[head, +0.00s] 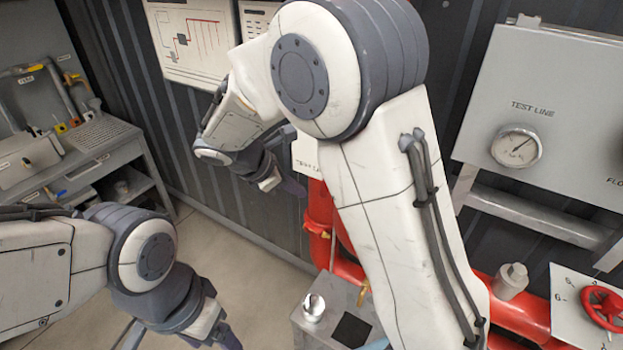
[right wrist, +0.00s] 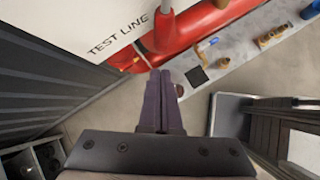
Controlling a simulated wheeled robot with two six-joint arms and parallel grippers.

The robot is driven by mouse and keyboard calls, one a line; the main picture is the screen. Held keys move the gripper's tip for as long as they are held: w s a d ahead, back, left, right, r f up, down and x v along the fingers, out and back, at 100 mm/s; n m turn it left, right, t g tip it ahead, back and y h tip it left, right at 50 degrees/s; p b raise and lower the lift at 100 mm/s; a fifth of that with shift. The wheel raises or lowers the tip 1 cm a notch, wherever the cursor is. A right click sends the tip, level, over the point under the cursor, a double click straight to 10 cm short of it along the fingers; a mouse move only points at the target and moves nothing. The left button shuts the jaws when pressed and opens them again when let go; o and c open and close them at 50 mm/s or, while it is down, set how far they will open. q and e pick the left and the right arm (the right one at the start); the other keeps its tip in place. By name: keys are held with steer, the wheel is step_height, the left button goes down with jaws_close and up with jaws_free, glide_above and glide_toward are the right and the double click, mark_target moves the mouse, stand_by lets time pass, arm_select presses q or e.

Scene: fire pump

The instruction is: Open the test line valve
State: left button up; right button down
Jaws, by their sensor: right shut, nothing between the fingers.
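A placard lettered TEST LINE (right wrist: 118,32) shows in the right wrist view beside a red pipe (right wrist: 195,28). A grey rod-like part (right wrist: 163,30) meets the pipe just beyond my fingertips; I cannot tell whether it is the valve's handle. In the head view the placard (head: 305,155) and red pipe (head: 319,215) are partly hidden behind my right arm. My right gripper (head: 287,186) is shut and empty, left of the pipe; its closed fingers also show in the right wrist view (right wrist: 158,85). My left gripper (head: 222,336) is low, partly cut off by the frame; its fingers are unclear.
A grey panel with a TEST LINE gauge (head: 516,147) hangs at right. A red handwheel (head: 604,306) is below it. A grey bench (head: 310,322) with small parts stands below my right arm. A workbench (head: 105,135) is at left, with open floor between.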

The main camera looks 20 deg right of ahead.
mark_target(321, 191)
steer(key=d+p, duration=0.1)
steer(key=d, duration=0.1)
steer(key=shift+d+r, duration=0.1)
steer(key=shift+d, duration=0.25)
steer(key=shift+w+d+f, duration=0.15)
steer(key=shift+d+f, duration=0.05)
steer(key=shift+d, duration=0.25)
arm_select(q)
steer(key=shift+r, duration=0.95)
arm_select(e)
steer(key=shift+s+d+f, duration=0.15)
steer(key=shift+s+f, duration=0.05)
steer(key=shift+s+d+f+b, duration=0.3)
steer(key=shift+s+d+b, duration=0.2)
steer(key=shift+s+b, duration=0.15)
arm_select(q)
steer(key=shift+f, duration=0.6)
arm_select(e)
steer(key=shift+d, duration=0.1)
arm_select(q)
steer(key=shift+r, duration=0.1)
arm_select(e)
steer(key=shift+r, duration=0.15)
